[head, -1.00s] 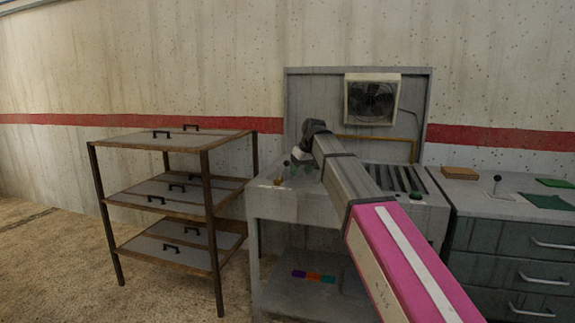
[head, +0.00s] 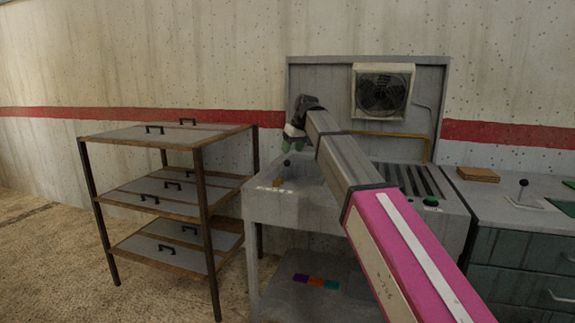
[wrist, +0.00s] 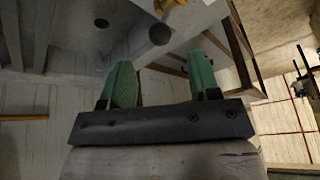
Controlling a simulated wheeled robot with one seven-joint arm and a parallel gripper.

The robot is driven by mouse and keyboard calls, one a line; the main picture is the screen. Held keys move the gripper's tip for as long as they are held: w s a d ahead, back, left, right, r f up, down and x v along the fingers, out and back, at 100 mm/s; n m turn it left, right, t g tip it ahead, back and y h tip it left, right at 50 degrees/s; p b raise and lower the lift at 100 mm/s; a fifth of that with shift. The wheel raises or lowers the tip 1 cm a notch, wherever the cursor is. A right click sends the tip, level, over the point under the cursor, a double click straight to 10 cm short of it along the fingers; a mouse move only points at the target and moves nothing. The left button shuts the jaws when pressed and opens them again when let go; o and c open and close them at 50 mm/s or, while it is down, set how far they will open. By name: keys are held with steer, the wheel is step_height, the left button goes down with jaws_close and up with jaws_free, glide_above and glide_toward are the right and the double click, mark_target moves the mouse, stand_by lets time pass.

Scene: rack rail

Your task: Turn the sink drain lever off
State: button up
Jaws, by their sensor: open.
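The sink bench (head: 290,207) is grey, with a basin at its left. A lever with a dark ball knob (head: 286,163) stands at the basin's left side. In the wrist view a dark round knob (wrist: 160,34) shows ahead of and between the fingers, apart from them; its stem is not clear. My gripper (head: 294,147) is above the basin, just above and slightly right of the lever. In the wrist view my gripper (wrist: 162,78) has its green fingers wide apart with nothing between them.
A rack (head: 206,220) with handled panels stands left of the bench. A fan (head: 383,91) is on the bench's back panel. A second black-knobbed lever (head: 523,184) stands on the drawer cabinet at right. A small orange piece (head: 277,183) lies on the bench's front left.

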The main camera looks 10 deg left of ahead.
mark_target(287, 164)
steer(key=x, duration=0.8)
steer(key=shift+f, duration=0.1)
jaws_close()
